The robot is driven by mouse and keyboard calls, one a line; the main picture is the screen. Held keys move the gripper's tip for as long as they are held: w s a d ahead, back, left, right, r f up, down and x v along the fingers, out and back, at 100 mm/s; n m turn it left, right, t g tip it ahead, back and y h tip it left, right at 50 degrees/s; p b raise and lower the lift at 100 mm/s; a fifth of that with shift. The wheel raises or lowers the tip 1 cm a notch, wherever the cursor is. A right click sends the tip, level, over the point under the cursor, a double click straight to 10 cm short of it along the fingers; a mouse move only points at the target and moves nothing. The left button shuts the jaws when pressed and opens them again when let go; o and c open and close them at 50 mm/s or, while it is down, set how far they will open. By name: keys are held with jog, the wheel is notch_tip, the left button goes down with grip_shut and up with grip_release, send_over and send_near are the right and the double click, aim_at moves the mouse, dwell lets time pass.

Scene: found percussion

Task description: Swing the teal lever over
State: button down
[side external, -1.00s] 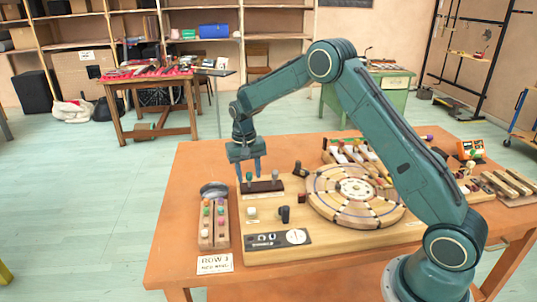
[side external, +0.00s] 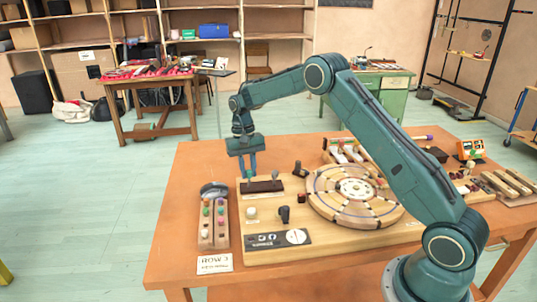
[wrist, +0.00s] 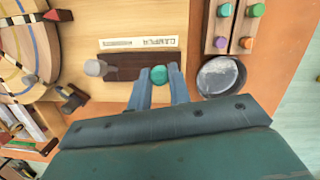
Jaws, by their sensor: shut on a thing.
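The teal lever shows in the wrist view as a round teal knob (wrist: 158,75) at one end of a dark base block (wrist: 115,59). My gripper (wrist: 160,73) has a finger on each side of the knob and is shut on it. In the side external view my gripper (side external: 247,176) points straight down at the left end of the dark block (side external: 263,187); the fingers partly hide the teal lever there. A second lever with a grey knob (side external: 275,175) stands at the block's other end, and it also shows in the wrist view (wrist: 95,67).
A metal bowl (wrist: 218,77) and a wooden rack with coloured pegs (side external: 213,222) stand left of the board. A large segmented wooden disc (side external: 354,190) lies to the right. A small dark post (side external: 299,168) and a black knob (side external: 284,214) stand nearby.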

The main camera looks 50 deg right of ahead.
jog(key=shift+w+d, duration=0.1)
jog(key=shift+w, duration=0.1)
dwell(0.3)
jog(key=c, duration=1.3)
grip_release()
jog(key=shift+s+a, duration=0.2)
jog(key=shift+a, duration=0.05)
jog(key=shift+s+a, duration=0.1)
jog(key=shift+s+a+t+h, duration=0.3)
jog(key=shift+s+t+h, duration=0.1)
jog(key=shift+t+h, duration=0.3)
notch_tip(320, 180, up, 14)
jog(key=r, duration=0.1)
jog(key=s+a+r+n+t, duration=0.1)
jog(key=s+a+r, duration=0.1)
jog(key=s+r, duration=0.3)
jog(key=s+a+r+n+t, duration=0.1)
jog(key=s+r, duration=0.4)
jog(key=s, duration=0.5)
jog(key=shift+s+a+n+t, duration=0.4)
jog(key=shift+a+n, duration=0.2)
jog(key=shift+a, duration=0.75)
